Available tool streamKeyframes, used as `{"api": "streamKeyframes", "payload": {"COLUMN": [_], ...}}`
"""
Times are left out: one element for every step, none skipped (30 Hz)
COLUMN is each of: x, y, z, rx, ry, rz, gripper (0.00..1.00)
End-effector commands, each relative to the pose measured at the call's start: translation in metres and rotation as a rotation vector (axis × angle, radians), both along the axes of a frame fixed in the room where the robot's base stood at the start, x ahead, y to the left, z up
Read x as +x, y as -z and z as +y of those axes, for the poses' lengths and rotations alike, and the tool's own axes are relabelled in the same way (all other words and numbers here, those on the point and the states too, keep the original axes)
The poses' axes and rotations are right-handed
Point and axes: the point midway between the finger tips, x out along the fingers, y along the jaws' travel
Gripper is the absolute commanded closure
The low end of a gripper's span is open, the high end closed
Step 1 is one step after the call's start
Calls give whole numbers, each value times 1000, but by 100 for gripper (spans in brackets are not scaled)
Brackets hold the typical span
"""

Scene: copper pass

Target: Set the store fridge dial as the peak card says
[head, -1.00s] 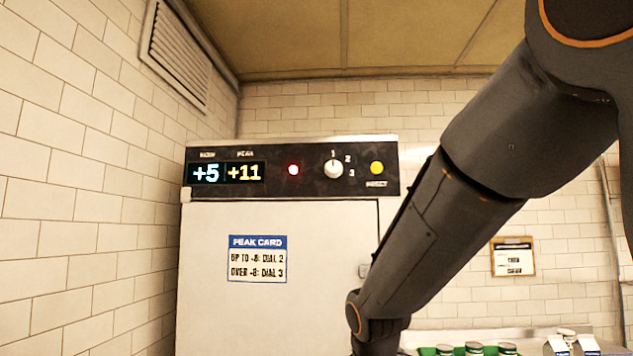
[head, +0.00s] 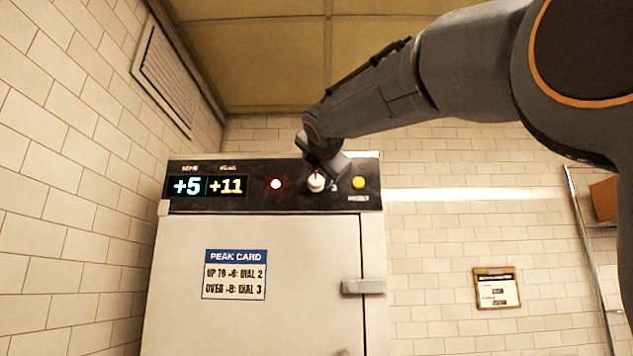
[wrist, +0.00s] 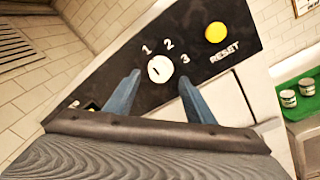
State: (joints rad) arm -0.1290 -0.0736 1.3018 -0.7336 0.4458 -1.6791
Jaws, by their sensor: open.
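The fridge dial (wrist: 160,69) is a small white knob on a black panel, with 1, 2 and 3 printed around it. Its mark appears to point near 1, though it is small. In the head view the dial (head: 316,182) is partly covered by my gripper (head: 325,165). In the wrist view my gripper (wrist: 159,76) is open, its blue fingers on either side of the dial, apart from it. The peak card (head: 235,275) on the fridge door reads up to +8: dial 2, over +8: dial 3. The display (head: 207,186) shows +5 left and +11 right.
A yellow reset button (wrist: 216,32) sits right of the dial, close to the right finger. A red light (head: 276,184) is left of the dial. The tiled wall stands left of the fridge. A green tray (wrist: 300,95) with jars is at the right.

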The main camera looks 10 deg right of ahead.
Motion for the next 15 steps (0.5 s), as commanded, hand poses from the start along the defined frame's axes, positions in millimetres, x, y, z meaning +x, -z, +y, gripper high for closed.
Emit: {"api": "streamKeyframes", "payload": {"x": [10, 14, 20, 24, 28, 33, 36, 38, 42, 44, 46, 47, 48, 49, 49], "y": [0, 0, 0, 0, 0, 0, 0, 0, 0, 0, 1, 0, 0, 0, 0], "z": [-2, -3, -4, -4, -5, -5, -6, -6, -7, -7, -8, -8, -8, -8, -9], "rx": [0, 0, 1, 1, 2, 1, 1, 1, 1, 1, 2, 2, 2, 3, 3], "ry": [1, 1, 1, 1, 0, 1, 1, 1, 1, 1, 1, 1, 1, 1, 1], "rz": [1, 1, 1, 1, 1, 2, 2, 1, 2, 2, 2, 2, 0, 0, 0], "gripper": [51, 51, 51, 51, 51, 51, 51, 51, 51, 51, 51, 51, 51, 51, 51]}}
